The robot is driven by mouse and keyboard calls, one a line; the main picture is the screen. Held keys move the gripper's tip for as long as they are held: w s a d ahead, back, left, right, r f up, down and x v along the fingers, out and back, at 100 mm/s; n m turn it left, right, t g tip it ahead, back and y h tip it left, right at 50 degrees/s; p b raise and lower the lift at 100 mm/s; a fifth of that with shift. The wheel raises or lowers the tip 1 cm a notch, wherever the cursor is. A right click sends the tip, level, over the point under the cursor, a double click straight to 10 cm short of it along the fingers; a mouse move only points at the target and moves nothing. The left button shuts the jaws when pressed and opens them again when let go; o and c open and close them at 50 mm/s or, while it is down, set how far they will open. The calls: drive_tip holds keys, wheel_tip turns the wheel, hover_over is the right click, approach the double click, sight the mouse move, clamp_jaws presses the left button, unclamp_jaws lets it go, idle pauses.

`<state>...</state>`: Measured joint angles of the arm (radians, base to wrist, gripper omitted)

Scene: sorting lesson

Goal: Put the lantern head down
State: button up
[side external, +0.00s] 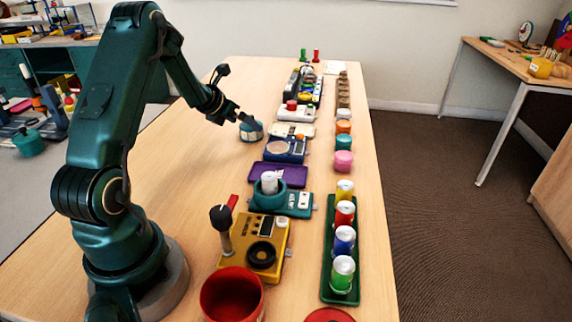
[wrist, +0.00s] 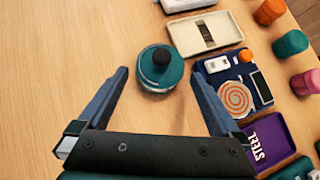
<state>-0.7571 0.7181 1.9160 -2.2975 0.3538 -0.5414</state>
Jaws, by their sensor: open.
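The lantern head, a teal-capped round piece with a pale body and a dark knob on top, stands upright on the wooden table in the side view (side external: 251,133). In the wrist view the lantern head (wrist: 158,72) shows its cap and black knob from above. My gripper (side external: 243,119) is at the lantern head in the side view. In the wrist view my gripper (wrist: 160,76) is open, with one finger on each side of the lantern head and clear gaps between. Nothing is gripped. Exact finger height over the table is hard to tell.
Right of the lantern head are a blue device with a copper spiral (wrist: 236,97), a beige tray (wrist: 205,34) and a purple STEEL tray (wrist: 265,143). Several coloured cups and cans line the table's right side (side external: 343,160). Bare table lies left of the lantern head.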

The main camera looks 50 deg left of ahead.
drive_tip(key=shift+x, duration=2.55)
drive_tip(key=shift+r, duration=0.1)
drive_tip(key=c, duration=1.3)
